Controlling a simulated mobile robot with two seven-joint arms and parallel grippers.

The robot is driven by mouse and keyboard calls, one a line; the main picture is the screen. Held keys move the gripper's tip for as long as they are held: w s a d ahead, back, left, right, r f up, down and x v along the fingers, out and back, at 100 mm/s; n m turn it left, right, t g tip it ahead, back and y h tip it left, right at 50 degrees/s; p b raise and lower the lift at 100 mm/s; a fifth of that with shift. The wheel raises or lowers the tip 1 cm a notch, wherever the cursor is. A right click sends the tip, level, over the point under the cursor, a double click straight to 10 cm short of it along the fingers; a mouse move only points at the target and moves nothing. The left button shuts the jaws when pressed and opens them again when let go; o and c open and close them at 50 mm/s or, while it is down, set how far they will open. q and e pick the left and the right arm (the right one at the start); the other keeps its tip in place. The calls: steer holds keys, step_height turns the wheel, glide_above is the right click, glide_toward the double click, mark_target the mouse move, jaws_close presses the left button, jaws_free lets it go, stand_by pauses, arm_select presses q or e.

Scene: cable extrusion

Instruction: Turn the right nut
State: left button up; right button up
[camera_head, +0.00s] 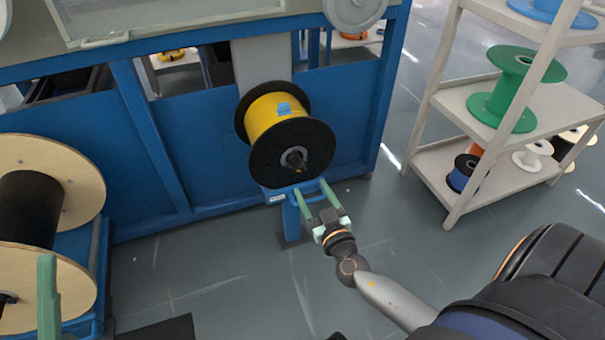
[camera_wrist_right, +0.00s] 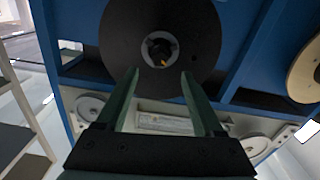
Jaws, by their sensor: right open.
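The nut (camera_head: 295,160) is a dark knob with a small orange mark at the centre of the spool's black front flange. In the right wrist view the nut (camera_wrist_right: 160,48) sits just beyond the fingertips, roughly centred between them. The spool (camera_head: 272,112) holds yellow cable and is mounted on the blue machine. My right gripper (camera_head: 310,188) is open and empty, its two green fingers pointing up toward the flange from just below the nut. Of my left gripper, only a green finger (camera_head: 48,300) shows at the lower left; its jaw state is hidden.
The blue machine frame (camera_head: 160,140) stands behind the spool. A large wooden-flanged reel (camera_head: 70,170) with black cable stands at the left. A grey shelf (camera_head: 530,105) with a green spool (camera_head: 515,85) is at the right.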

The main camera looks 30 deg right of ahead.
mark_target(301, 171)
steer(key=x, duration=0.7)
steer(key=shift+w, duration=0.1)
jaws_close()
stand_by(0.4)
